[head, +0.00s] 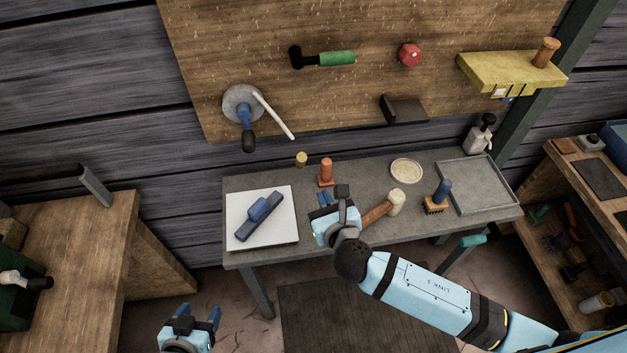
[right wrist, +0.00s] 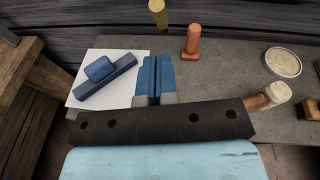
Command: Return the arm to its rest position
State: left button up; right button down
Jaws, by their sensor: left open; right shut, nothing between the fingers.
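My right arm (head: 420,290) reaches in from the lower right over the grey workbench (head: 325,245). My right gripper (head: 324,200) is shut and empty above the bench, between the white board and the wooden-handled mallet. In the right wrist view its blue fingers (right wrist: 156,74) are together with nothing between them. My left gripper (head: 198,316) is low at the bottom of the head view, in front of the bench. It is open and empty, its two blue fingers apart.
A blue float-like tool (head: 262,217) lies on a white board (head: 236,200). A mallet (head: 396,201), orange stamp-like piece (head: 326,172), brush (head: 441,196), round dish (head: 406,170) and grey tray (head: 477,186) share the bench. Wooden units flank it. Floor is open in front.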

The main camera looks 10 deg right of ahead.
dwell(0.6)
jog(key=s+d+f+m+g, duration=0.1)
jog(key=s+d+f+m, duration=0.2)
jog(key=m, duration=0.9)
jog(key=s+d+f+m+g+y, duration=0.1)
jog(key=s+d+f+m, duration=0.2)
jog(key=s+f+m, duration=0.2)
jog(key=s+d+f+m+g, duration=0.2)
jog(key=s+m, duration=0.6)
jog(key=m, duration=1)
notch_tip(320, 180, down, 2)
jog(key=shift+s+d+f+m, duration=0.15)
jog(key=shift+d+m, duration=0.15)
jog(key=shift+d, duration=0.25)
